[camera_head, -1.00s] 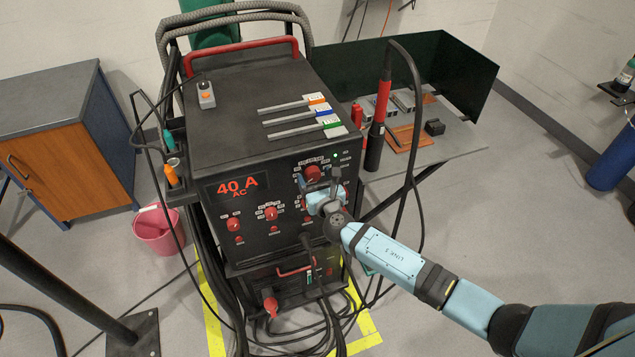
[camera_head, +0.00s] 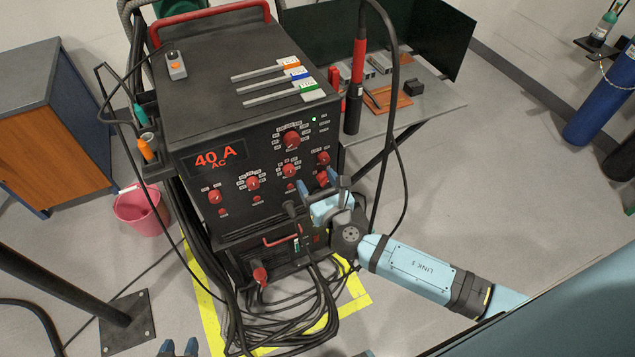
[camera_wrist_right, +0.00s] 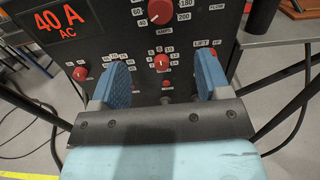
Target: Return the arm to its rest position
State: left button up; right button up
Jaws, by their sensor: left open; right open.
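My right gripper (camera_head: 327,186) is in front of the lower right of the black welding machine's front panel (camera_head: 262,195). Its jaws are apart with nothing between them. In the right wrist view the two blue fingers (camera_wrist_right: 165,78) stand apart, with red knobs and white dial marks behind them. I cannot tell whether a finger touches the panel. The panel display (camera_head: 219,158) reads 40 A AC. My left gripper (camera_head: 179,347) shows only as blue fingertips at the bottom edge, standing apart; the rest is out of frame.
Black cables (camera_head: 285,318) lie coiled on the floor inside yellow tape. A torch with a red grip (camera_head: 358,62) stands beside a grey side table (camera_head: 440,108). A pink bucket (camera_head: 141,212) stands left of the machine.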

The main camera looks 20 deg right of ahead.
dwell(0.4)
jog(key=s+f+m+g+y+p, duration=0.1)
jog(key=s+f+m+g, duration=0.2)
jog(key=s+m, duration=0.7)
jog(key=s+f+m+g+y+p, duration=0.1)
jog(key=s+f+m+g, duration=0.3)
jog(key=s+m, duration=0.7)
jog(key=m+p, duration=0.1)
jog(key=m, duration=1.1)
jog(key=shift+a+m+y, duration=0.15)
jog(key=shift+m+y, duration=0.15)
jog(key=shift+w+f, duration=0.1)
jog(key=shift+c, duration=0.8)
